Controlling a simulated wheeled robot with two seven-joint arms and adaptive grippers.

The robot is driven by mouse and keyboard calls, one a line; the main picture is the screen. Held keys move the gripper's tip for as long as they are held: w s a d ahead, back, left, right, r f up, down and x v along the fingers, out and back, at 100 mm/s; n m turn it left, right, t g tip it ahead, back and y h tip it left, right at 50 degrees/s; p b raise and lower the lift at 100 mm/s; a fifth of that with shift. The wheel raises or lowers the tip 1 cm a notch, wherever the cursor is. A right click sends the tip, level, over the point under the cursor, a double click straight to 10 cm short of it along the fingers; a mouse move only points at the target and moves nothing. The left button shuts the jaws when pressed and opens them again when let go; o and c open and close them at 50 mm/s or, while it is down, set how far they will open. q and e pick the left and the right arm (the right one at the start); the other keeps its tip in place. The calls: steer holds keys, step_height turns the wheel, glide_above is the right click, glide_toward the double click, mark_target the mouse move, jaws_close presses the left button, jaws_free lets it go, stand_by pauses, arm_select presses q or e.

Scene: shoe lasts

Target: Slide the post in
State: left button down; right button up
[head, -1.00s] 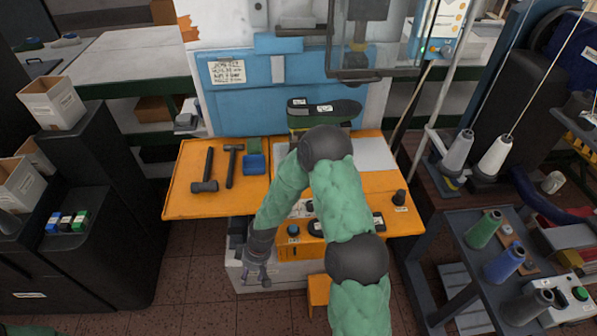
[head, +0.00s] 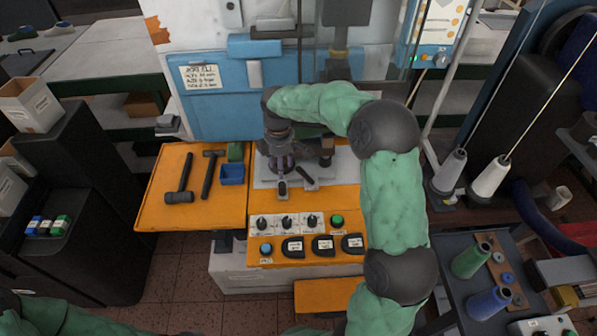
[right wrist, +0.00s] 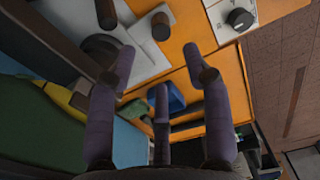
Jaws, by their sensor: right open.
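My right gripper (head: 292,182) points down over the pale plate (head: 265,176) on the orange bench in the head view. Its purple fingers (right wrist: 162,72) are spread, with nothing held between them in the right wrist view. A dark upright post (head: 327,151) stands just right of the gripper, apart from the fingers. In the right wrist view, a short dark cylinder (right wrist: 160,26) stands on the plate beyond the fingertips; I cannot tell whether it is the same piece. My right arm hides part of the machine and the bench's right side. My left gripper is out of view.
Two hammers (head: 180,185) and a blue tray (head: 232,175) lie on the left of the bench. A control panel with knobs (head: 287,222) and a green button (head: 337,219) is at the front. Thread cones (head: 490,177) stand at the right.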

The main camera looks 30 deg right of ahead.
mark_target(282, 184)
steer(key=shift+d, duration=0.25)
steer(key=shift+a+f, duration=0.15)
steer(key=shift+a, duration=0.1)
step_height(282, 184, down, 10)
steer(key=b, duration=0.2)
steer(key=shift+a+b, duration=0.1)
steer(key=shift+b, duration=0.25)
jaws_close()
